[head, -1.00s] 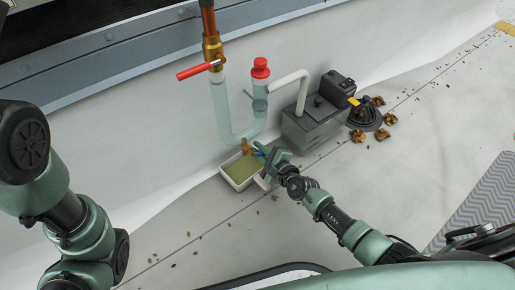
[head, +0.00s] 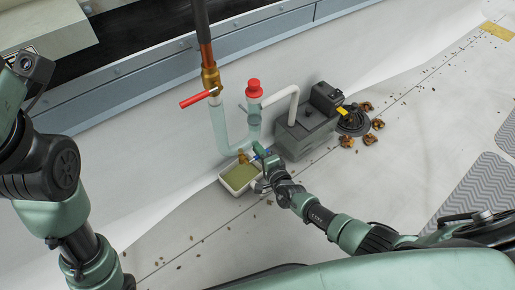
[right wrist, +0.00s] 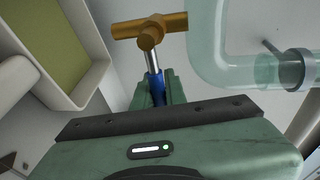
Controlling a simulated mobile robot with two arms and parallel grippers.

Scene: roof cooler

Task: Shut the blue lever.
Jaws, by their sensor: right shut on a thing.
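The blue lever (right wrist: 156,90) is a blue-sleeved handle on a thin silver rod. The rod joins a brass valve (right wrist: 150,32) in the right wrist view. The brass valve also shows in the head view (head: 243,157), just above a white tray (head: 223,184) of greenish liquid. My right gripper (head: 260,156) is beside the valve, shut on the blue lever, with its fingers around the sleeve. In the head view only a small bit of blue shows between valve and fingers. My left arm is at the left edge; its fingers are out of view.
A clear U-shaped pipe (head: 219,130) with a red cap (head: 254,88) rises close behind the valve. A red lever (head: 198,98) sits on a brass fitting above. A grey pump box (head: 305,132) stands just right of my gripper. The roof in front is clear except for debris.

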